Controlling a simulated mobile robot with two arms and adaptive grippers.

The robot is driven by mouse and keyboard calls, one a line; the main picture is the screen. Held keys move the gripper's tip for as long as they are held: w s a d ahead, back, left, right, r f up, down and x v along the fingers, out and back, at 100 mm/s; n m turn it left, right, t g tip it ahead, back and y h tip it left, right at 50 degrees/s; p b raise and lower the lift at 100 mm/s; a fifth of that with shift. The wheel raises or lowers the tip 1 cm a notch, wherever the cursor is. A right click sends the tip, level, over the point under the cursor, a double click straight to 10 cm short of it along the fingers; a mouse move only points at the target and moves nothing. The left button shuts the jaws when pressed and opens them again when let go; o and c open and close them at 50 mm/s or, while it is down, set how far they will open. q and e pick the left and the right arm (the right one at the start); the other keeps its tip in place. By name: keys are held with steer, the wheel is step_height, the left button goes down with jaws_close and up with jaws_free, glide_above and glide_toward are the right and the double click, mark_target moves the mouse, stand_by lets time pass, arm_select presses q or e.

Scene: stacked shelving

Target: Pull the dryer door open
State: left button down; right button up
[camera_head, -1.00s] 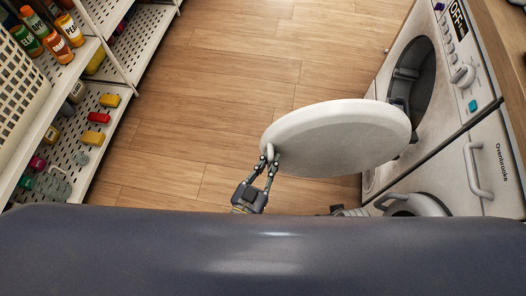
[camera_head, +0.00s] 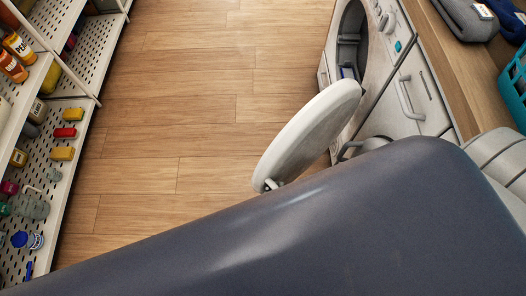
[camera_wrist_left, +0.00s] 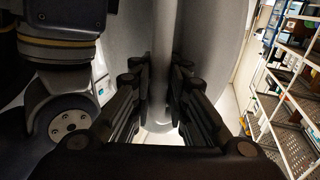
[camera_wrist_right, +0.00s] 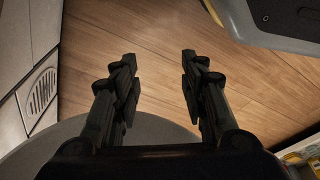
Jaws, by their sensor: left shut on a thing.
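The round white dryer door (camera_head: 310,135) stands swung out from the dryer (camera_head: 380,60), whose dark round opening (camera_head: 350,40) shows behind it. In the left wrist view my left gripper (camera_wrist_left: 160,85) is shut on the door's pale handle (camera_wrist_left: 161,60), one finger on each side. In the head view only a bit of the handle end (camera_head: 270,184) shows; my own dark body hides most of the left gripper. My right gripper (camera_wrist_right: 158,65) shows in the right wrist view with its fingers apart and nothing between them, above the wooden floor.
White shelving (camera_head: 50,150) with bottles and small coloured items lines the left side. A wooden counter (camera_head: 465,60) runs over the machines at right, with folded cloth (camera_head: 465,15) and a teal basket (camera_head: 515,85). The wooden floor (camera_head: 190,110) between is clear.

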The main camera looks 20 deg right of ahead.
arm_select(q)
steer(key=shift+s+d, duration=0.15)
steer(key=c, duration=1.9)
jaws_free()
steer(key=shift+a, duration=0.25)
steer(key=v, duration=1.2)
